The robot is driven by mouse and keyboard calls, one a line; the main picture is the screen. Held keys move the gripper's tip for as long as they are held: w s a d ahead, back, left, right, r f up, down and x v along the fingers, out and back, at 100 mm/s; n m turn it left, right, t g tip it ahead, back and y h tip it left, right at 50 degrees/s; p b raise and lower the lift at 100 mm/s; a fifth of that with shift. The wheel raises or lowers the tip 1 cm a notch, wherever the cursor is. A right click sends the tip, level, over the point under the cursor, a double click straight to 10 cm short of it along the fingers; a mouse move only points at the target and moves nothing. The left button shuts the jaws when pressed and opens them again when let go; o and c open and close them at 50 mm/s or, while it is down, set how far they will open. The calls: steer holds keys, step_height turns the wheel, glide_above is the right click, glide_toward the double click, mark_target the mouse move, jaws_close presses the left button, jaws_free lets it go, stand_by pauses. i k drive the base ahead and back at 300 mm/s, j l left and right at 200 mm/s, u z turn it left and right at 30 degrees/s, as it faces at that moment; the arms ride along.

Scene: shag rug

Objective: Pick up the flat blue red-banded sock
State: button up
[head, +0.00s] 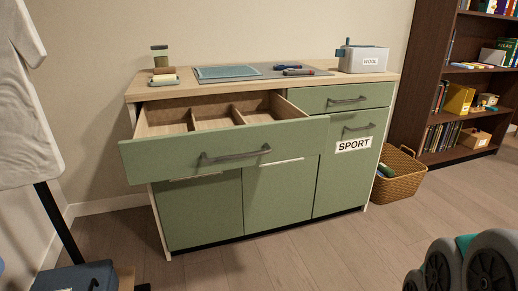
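Two small, slim, dark items with red parts (298,72) lie close together on a grey mat on top of the green cabinet, left of the grey wool box. They are too small for me to tell whether one is the flat blue red-banded sock. My gripper is not in view.
The green cabinet (285,195) has its upper-left drawer (222,150) pulled out, with divided, seemingly empty compartments. A box labelled WOOL (363,60) stands at the top right. A wicker basket (400,175) and dark bookshelf (413,65) stand right. The floor in front is largely clear.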

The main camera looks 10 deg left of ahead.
mark_target(278, 67)
steer(key=i+j+u, duration=0.3)
steer(key=i+j, duration=0.15)
steer(key=j, duration=0.25)
steer(key=i+j+u, duration=0.25)
steer(key=i+j, duration=0.3)
